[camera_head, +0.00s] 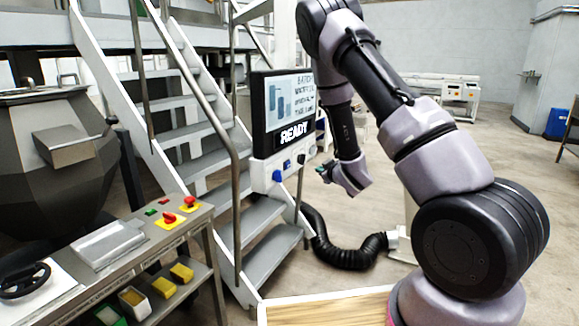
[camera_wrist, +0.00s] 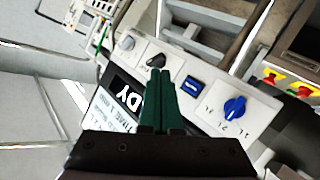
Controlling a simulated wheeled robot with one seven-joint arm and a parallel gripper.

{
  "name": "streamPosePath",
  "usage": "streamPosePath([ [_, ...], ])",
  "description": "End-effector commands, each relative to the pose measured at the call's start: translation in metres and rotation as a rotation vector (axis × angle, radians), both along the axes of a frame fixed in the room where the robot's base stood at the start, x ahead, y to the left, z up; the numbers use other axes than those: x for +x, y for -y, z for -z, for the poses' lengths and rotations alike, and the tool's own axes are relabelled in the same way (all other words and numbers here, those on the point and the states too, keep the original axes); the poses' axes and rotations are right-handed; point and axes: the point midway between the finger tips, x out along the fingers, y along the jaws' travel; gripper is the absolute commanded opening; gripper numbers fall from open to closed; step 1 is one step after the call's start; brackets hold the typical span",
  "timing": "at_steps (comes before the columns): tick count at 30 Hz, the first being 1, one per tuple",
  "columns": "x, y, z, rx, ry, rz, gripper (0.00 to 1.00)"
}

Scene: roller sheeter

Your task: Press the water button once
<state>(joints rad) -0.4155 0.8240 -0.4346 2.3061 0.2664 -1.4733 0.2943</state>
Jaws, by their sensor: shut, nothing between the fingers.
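A control panel (camera_head: 258,176) under a screen reading "READY" (camera_head: 290,98) carries a row of controls. In the wrist view, the panel (camera_wrist: 203,110) has a blue rectangular button (camera_wrist: 194,86) in a dark frame, between a blue rotary knob (camera_wrist: 234,106) and a black knob (camera_wrist: 156,60). In the head view, the blue button (camera_head: 287,164) is small. No water label is readable. My gripper (camera_head: 321,171) is right of the panel, visibly apart from it. In the wrist view, its green fingers (camera_wrist: 160,74) are together and empty, pointing near the black knob, left of the blue button.
A metal staircase with a handrail (camera_head: 236,190) stands behind and left of the panel. A side console (camera_head: 130,250) with red and green buttons is at the left, beside a large metal mixer bowl (camera_head: 50,165). A black hose (camera_head: 345,255) lies on the floor below my gripper.

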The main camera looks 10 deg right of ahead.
Motion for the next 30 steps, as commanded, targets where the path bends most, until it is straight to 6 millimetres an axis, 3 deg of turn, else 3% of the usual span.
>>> streamPosePath([
  [17,0.003,-0.008,0.005,-0.012,0.008,-0.021,0.00],
  [30,0.036,-0.055,0.004,-0.013,0.008,-0.023,0.00],
])
